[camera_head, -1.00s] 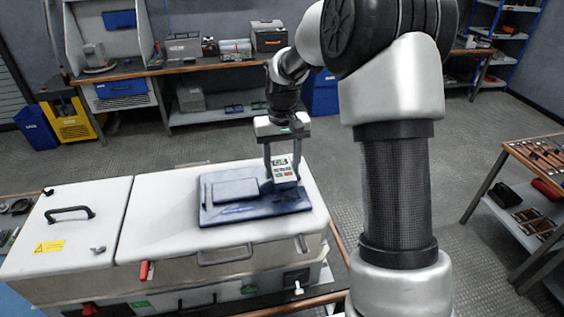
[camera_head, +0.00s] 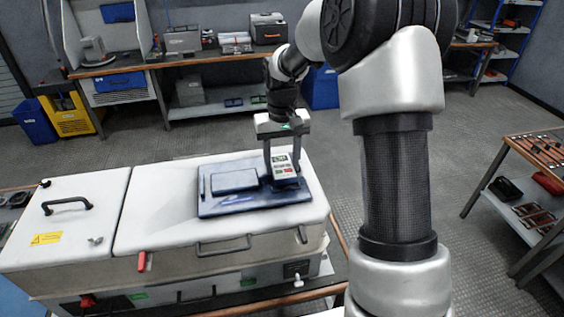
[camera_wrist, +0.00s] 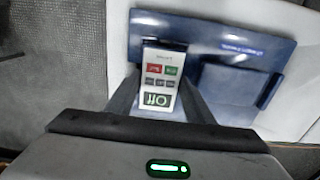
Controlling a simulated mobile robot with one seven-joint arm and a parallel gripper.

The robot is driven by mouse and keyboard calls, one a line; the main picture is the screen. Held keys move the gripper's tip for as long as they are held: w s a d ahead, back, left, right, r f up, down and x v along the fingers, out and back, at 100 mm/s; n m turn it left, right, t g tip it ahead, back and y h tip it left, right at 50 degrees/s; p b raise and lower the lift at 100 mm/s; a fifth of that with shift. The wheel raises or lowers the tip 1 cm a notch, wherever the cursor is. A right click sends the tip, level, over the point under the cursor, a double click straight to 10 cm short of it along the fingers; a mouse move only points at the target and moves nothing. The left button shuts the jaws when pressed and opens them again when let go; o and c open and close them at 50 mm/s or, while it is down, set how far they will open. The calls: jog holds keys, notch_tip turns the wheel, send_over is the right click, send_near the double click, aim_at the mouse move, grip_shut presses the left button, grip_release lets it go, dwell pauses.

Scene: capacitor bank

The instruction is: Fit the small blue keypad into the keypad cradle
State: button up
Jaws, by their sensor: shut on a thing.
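The small keypad (camera_head: 283,167) has a pale face with a dark display, red and green buttons; little blue shows on it. My gripper (camera_head: 283,163) is shut on its sides and holds it steeply tilted, face toward the head camera. In the wrist view the keypad (camera_wrist: 160,82) sits between the fingers (camera_wrist: 158,98). A dark blue cradle part (camera_head: 291,184) shows at its lower end, at the right of the blue tray (camera_head: 236,207). I cannot tell whether the keypad is seated there; the contact is hidden.
The tray lies on a white cabinet top (camera_head: 165,215), which is bare to its left. A raised blue block (camera_head: 239,181) stands on the tray, left of the keypad. The cabinet has a black handle (camera_head: 68,206). A workbench (camera_head: 195,58) stands behind.

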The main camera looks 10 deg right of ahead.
jog(key=shift+f+b, duration=0.45)
jog(key=shift+f, duration=0.25)
jog(key=o, duration=1.3)
notch_tip(320, 180, up, 18)
jog(key=f, duration=0.1)
jog(key=s+r+t, duration=0.1)
jog(key=s+r, duration=0.2)
jog(key=s, duration=0.4)
jog(key=s+r+t, duration=0.2)
jog(key=s+r, duration=0.1)
jog(key=s, duration=0.3)
jog(key=s+f+t, duration=0.1)
jog(key=s, duration=0.3)
jog(key=s+f, duration=0.2)
jog(key=s, duration=0.3)
jog(key=s+f+t, duration=0.1)
jog(key=s+f, duration=0.1)
jog(key=s, duration=0.3)
jog(key=shift+f+t, duration=0.15)
jog(key=shift+t, duration=0.15)
